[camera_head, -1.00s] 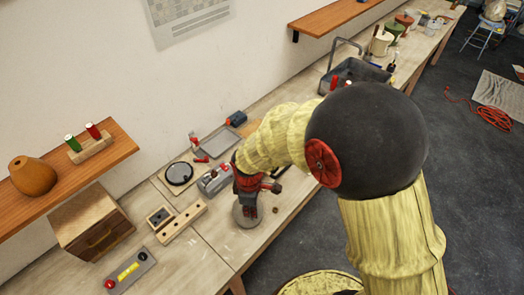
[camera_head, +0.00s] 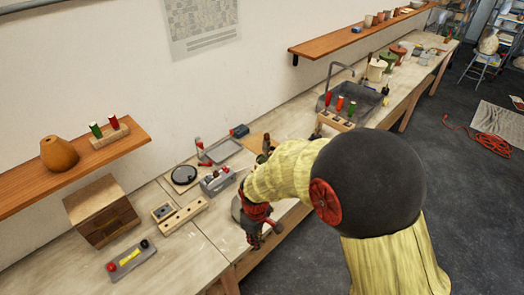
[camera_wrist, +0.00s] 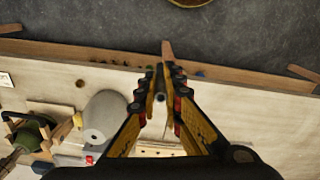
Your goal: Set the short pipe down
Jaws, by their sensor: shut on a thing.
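My gripper (camera_head: 256,240) is over the front edge area of the workbench (camera_head: 190,262), in front of a round grey metal piece (camera_head: 236,209) that my arm partly hides. In the wrist view my gripper (camera_wrist: 160,80) is shut on the short pipe (camera_wrist: 160,97), a thin dark tube seen nearly end-on between the fingertips. The pipe cannot be made out in the head view. The fingertips overlap the bench's front edge in the wrist view; I cannot tell the pipe's height above the wood.
A drilled wooden block (camera_head: 183,216), a grey switch box (camera_head: 217,181) and a black round dish (camera_head: 184,174) lie farther back on the bench. A rack with red and green handles (camera_head: 338,116) stands beyond my arm. Bare wood lies left of my gripper.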

